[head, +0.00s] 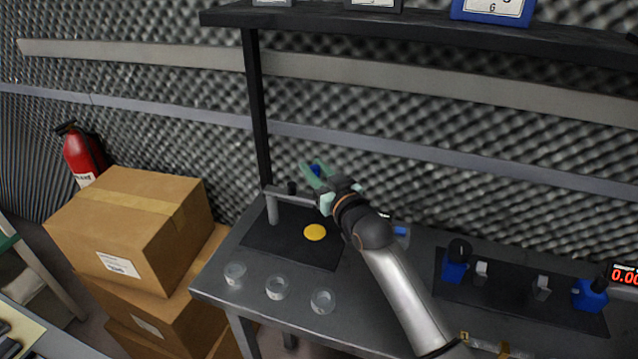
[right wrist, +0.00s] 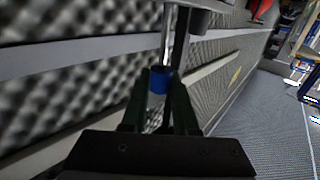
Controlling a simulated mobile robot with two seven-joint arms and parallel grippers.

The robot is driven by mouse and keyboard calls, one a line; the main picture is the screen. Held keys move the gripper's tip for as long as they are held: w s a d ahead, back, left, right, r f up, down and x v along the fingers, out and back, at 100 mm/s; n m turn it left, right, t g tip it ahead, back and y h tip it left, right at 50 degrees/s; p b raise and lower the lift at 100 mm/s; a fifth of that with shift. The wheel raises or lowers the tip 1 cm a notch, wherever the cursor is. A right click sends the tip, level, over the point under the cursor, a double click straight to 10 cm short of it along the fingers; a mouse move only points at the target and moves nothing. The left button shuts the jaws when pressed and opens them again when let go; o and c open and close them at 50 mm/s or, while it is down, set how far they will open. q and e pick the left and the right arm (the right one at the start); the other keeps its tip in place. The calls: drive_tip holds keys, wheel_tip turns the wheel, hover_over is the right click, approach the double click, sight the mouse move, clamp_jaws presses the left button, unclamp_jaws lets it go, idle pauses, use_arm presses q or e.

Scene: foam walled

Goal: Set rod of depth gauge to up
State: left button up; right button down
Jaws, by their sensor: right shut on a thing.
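The depth gauge stands on a black mat (head: 262,240) at the left of the grey table. Its post (head: 272,210) is upright, and an arm (head: 292,192) runs right from it towards my gripper. A yellow disc (head: 315,232) lies on the mat below. My right gripper (head: 316,172), with green fingers, is shut on the blue end of the rod (head: 315,170). In the right wrist view the blue end (right wrist: 158,82) sits between the fingers, with a thin metal shaft (right wrist: 165,40) running from it. My gripper hides much of the gauge's head. My left gripper is not in view.
Several clear cups, such as one cup (head: 277,287), stand along the front table edge. A dark shelf (head: 420,27) hangs above. Cardboard boxes (head: 130,230) are stacked at the left. Blue devices (head: 455,265) stand on another mat at the right.

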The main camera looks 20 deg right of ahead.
drive_tip(key=shift+r, duration=0.5)
drive_tip(key=c, duration=0.9)
unclamp_jaws()
drive_tip(key=shift+f, duration=0.1)
drive_tip(key=shift+f, duration=0.1)
drive_tip(key=shift+s+d, duration=0.1)
drive_tip(key=shift+s, duration=0.2)
drive_tip(key=v, duration=1.1)
drive_tip(key=shift+s+d+b, duration=0.1)
drive_tip(key=shift+s+b, duration=0.3)
